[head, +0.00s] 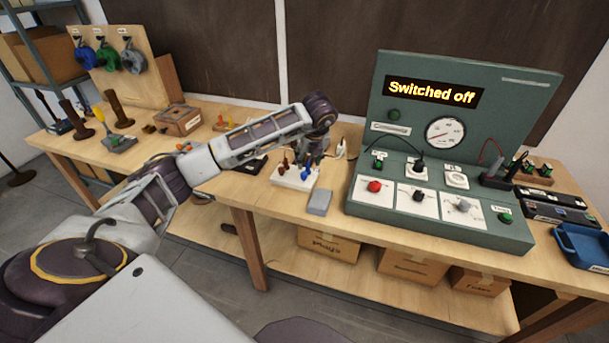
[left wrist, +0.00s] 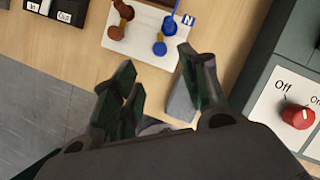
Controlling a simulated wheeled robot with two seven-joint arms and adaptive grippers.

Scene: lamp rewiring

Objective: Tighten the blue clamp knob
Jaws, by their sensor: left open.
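The white terminal block (head: 293,178) stands on the workbench and also shows in the left wrist view (left wrist: 150,52). It carries brown parts on the left and blue parts on the right, beside an N label. The rounded blue clamp knob (left wrist: 159,48) is near the block's front edge in the left wrist view. Another blue part (left wrist: 170,20) stands just behind it. My left gripper (left wrist: 158,82) is open and empty, its fingers spread in front of the block and apart from the knob. In the head view the gripper (head: 311,150) hangs over the block and partly hides it. My right gripper is not in view.
A small grey block (head: 319,202) lies right of the terminal block. The green test panel (head: 440,215) rises farther right, with a red knob (head: 375,186) and a "Switched off" display. A black In/Out box (left wrist: 62,12) lies to the left. Bare wood separates them.

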